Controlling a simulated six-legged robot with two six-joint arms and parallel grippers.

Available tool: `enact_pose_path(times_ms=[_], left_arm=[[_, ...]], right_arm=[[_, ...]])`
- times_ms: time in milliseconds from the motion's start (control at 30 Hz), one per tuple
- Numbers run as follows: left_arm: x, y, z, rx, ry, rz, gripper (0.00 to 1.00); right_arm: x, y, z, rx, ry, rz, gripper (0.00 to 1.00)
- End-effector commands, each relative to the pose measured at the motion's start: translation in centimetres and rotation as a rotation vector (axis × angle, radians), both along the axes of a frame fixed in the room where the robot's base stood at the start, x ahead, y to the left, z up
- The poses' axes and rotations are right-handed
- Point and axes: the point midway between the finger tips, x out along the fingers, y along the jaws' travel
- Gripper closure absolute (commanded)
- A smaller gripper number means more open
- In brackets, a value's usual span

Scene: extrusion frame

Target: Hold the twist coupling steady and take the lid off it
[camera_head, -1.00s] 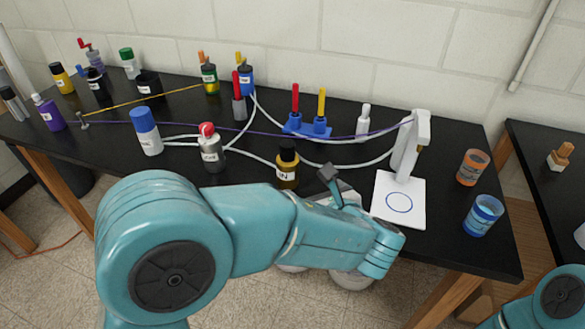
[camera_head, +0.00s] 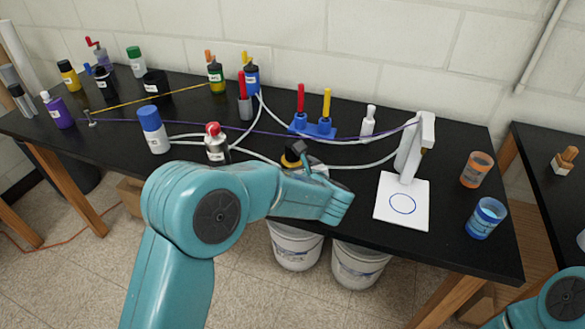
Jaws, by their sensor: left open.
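I cannot pick out the twist coupling or its lid with certainty among the containers on the black bench (camera_head: 330,215). My left arm reaches in from the lower left. My left gripper (camera_head: 301,156) is small and dark, open, near the middle front of the bench. It overlaps a dark bottle with a yellow-brown band (camera_head: 288,160), which the arm mostly hides; contact cannot be told. Only a teal part of my right arm shows at the lower right corner; its gripper is out of view.
A white-and-red capped bottle (camera_head: 216,145) and a blue-capped bottle (camera_head: 153,130) stand left of the gripper. A white stand (camera_head: 410,205), orange jar (camera_head: 476,168) and blue jar (camera_head: 485,217) are right. Pale tubes and a purple cord cross the bench.

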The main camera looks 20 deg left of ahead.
Motion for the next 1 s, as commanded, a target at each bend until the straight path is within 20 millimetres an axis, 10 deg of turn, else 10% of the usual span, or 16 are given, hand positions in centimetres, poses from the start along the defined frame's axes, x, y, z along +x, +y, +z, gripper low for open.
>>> enact_pose_path(times_ms=[333, 500, 1000], left_arm=[[0.8, 0.6, -0.4, 0.000, 0.000, 0.000, 0.13], [0.8, 0.6, -0.4, 0.000, 0.000, 0.000, 0.68], [0.8, 0.6, 1.6, -0.002, -0.005, 0.001, 0.69]], right_arm=[[0.0, 0.0, 0.1, 0.000, 0.000, 0.000, 0.05], [0.0, 0.0, 0.1, 0.000, 0.000, 0.000, 0.05], [0.0, 0.0, 0.3, 0.000, 0.000, 0.000, 0.05]])
